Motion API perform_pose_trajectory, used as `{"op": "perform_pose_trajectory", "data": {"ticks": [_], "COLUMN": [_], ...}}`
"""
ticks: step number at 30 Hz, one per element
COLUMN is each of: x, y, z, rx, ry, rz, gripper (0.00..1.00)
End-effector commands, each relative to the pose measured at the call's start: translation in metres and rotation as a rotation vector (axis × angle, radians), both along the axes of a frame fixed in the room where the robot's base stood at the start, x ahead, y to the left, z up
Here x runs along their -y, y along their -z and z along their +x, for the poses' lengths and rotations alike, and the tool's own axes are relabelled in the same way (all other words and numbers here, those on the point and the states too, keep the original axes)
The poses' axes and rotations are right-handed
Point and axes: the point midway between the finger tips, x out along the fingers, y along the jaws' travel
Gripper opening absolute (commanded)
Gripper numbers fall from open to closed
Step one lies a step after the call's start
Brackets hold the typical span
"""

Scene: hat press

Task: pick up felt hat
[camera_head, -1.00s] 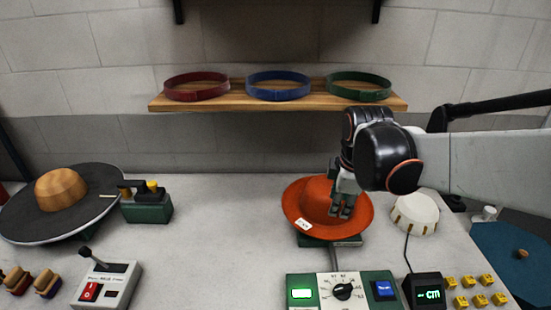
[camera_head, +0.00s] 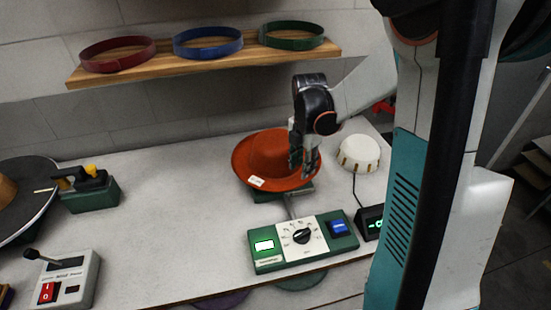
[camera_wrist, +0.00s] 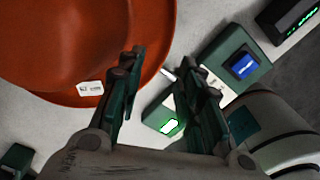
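The orange-red felt hat (camera_head: 268,150) rests brim down on a green base at the right of the table, with a white tag on its brim. In the wrist view the hat (camera_wrist: 85,45) fills the upper left. My gripper (camera_head: 304,163) is at the right side of the hat, pointing down. In the wrist view my gripper (camera_wrist: 162,62) is open, with a gap between its fingers. The left finger overlaps the brim edge, and the right finger lies outside it, over the table. I cannot tell whether either finger touches the felt.
A green control box (camera_head: 302,241) with a dial stands in front of the hat. A white round piece (camera_head: 359,154) is to its right. A wooden shelf (camera_head: 205,60) with three bands is above. A switch box (camera_head: 66,280) and a dark hat (camera_head: 28,205) are left. The middle table is clear.

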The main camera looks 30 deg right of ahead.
Motion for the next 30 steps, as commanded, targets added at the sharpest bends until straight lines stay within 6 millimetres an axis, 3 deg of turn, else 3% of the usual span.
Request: {"op": "perform_pose_trajectory", "data": {"ticks": [11,19,27,30], "x": [0.000,0.001,0.001,0.001], "y": [0.028,0.065,0.068,0.068], "z": [-0.002,-0.006,-0.006,-0.006], "rx": [0.000,0.001,0.000,0.000], "ry": [0.001,0.000,0.001,0.001], "rz": [0.000,0.000,0.000,0.000], "gripper": [0.33,0.33,0.33,0.10]}}
